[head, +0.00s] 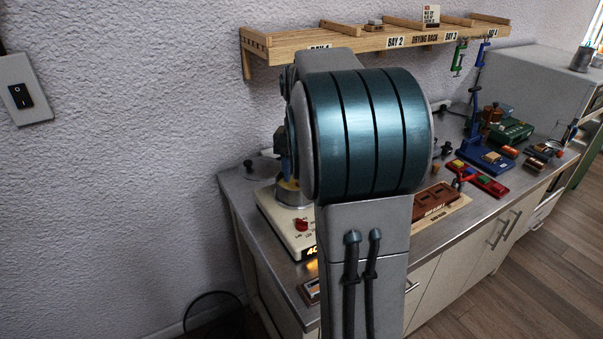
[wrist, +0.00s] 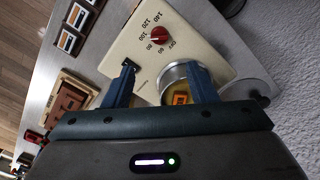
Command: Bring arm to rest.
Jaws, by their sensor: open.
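My gripper (wrist: 162,76) is open in the wrist view, its two blue fingers apart with nothing clamped between them. A round metal pot (wrist: 174,74) with an amber inside and an orange label shows between the fingers, close to the right one; whether they touch is unclear. The pot sits on a cream heater (wrist: 130,50) with a red knob (wrist: 160,34) and a temperature scale. In the head view my arm covers the middle of the scene. The pot (head: 293,196) and red knob (head: 301,224) show left of it, with part of a blue finger above the pot.
A wooden drying rack (head: 385,41) with bay labels hangs on the wall. On the bench (head: 288,271) stand a brown tray (head: 436,200), a red rack (head: 478,181) and a blue stand (head: 484,155). A light switch (head: 21,96) is on the left wall. The left floor holds a dark bin (head: 213,312).

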